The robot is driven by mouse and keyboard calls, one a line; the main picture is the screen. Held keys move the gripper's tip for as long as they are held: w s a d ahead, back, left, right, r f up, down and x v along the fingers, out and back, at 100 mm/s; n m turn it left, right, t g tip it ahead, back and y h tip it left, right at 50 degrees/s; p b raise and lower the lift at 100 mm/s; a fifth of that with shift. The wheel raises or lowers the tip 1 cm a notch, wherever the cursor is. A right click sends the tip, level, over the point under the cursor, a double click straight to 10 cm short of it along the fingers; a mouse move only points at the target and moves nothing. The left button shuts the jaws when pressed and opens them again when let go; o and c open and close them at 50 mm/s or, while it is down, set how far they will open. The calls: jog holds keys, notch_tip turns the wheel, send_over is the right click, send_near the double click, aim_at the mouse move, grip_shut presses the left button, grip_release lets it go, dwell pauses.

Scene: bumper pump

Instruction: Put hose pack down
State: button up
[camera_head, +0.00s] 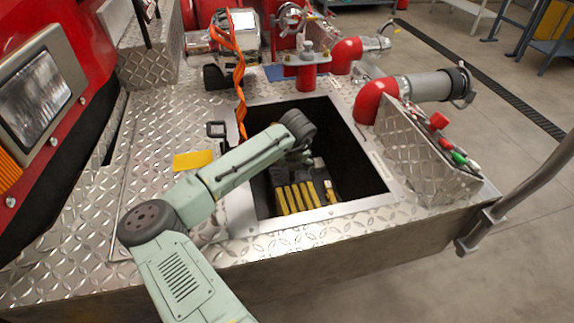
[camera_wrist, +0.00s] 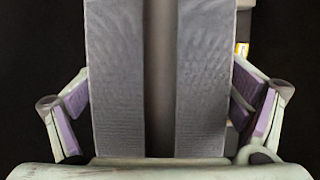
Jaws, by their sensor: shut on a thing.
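The hose pack (camera_head: 297,197), with yellow folds and dark grey parts, is inside the deep square well (camera_head: 366,165) in the bumper deck. My gripper (camera_head: 300,158) reaches down into the well over the pack and is partly hidden by my wrist. In the wrist view, my gripper (camera_wrist: 160,110) is shut on the pack, whose grey ribbed bands (camera_wrist: 203,85) fill the space between the purple-padded fingers. Whether the pack touches the well floor is hidden.
The well has a metal rim (camera_head: 385,190). An orange twisted strap (camera_head: 238,70) hangs at its back left corner. Red pipe fittings (camera_head: 370,98) stand behind and right. A yellow plate (camera_head: 193,160) and a black handle (camera_head: 216,130) are left on the tread deck.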

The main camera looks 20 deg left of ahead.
jog(key=shift+f, duration=0.4)
jog(key=o, duration=1.6)
jog(key=shift+f, duration=0.1)
jog(key=shift+o, duration=0.2)
jog(key=b+v, duration=0.1)
jog(key=v, duration=1.2)
jog(key=shift+w+a+b, duration=0.1)
jog(key=shift+a+b, duration=0.05)
jog(key=shift+b, duration=0.25)
